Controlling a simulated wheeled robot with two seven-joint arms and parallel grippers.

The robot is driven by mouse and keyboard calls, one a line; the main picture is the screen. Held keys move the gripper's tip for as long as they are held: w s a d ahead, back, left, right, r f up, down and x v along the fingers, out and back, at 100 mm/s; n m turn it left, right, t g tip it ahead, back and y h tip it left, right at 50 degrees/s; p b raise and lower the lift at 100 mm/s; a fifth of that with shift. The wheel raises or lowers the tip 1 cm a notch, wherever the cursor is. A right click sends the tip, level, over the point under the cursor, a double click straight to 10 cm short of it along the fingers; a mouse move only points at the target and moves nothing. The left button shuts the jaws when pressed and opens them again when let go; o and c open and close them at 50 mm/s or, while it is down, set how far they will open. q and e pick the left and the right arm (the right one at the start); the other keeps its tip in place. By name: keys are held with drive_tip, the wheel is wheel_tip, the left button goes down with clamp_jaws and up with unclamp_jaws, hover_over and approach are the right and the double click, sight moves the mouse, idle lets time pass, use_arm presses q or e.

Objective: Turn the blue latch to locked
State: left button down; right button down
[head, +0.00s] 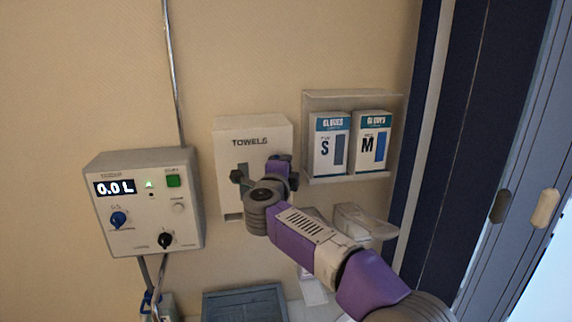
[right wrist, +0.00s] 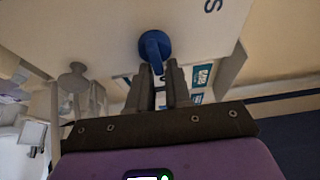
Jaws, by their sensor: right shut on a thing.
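The blue latch (right wrist: 154,46) is a round blue hub with a short lever, on the pale front of the towel dispenser (right wrist: 195,22). In the right wrist view its lever points down between the fingertips of my right gripper (right wrist: 159,75), which is shut on it. In the head view the towel dispenser (head: 228,140), marked TOWELS, is on the wall. My right gripper (head: 262,174) is in front of it and hides the latch there. I see no locked or unlocked marking. My left gripper is not in view.
A control box (head: 190,215) with a 0.0 L display, blue knob (head: 118,219) and black knob is left of the dispenser. Glove boxes S (head: 325,165) and M (head: 372,163) sit in a wall holder on the right. Pale wall fittings (head: 362,222) are below, partly behind my arm.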

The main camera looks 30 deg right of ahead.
drive_tip(key=shift+w+a+f, duration=0.1)
drive_tip(key=shift+a+f, duration=0.05)
drive_tip(key=shift+a, duration=0.25)
drive_tip(key=c, duration=1.2)
unclamp_jaws()
drive_tip(key=b+v, duration=0.2)
drive_tip(key=v, duration=0.5)
drive_tip(key=shift+a, duration=0.4)
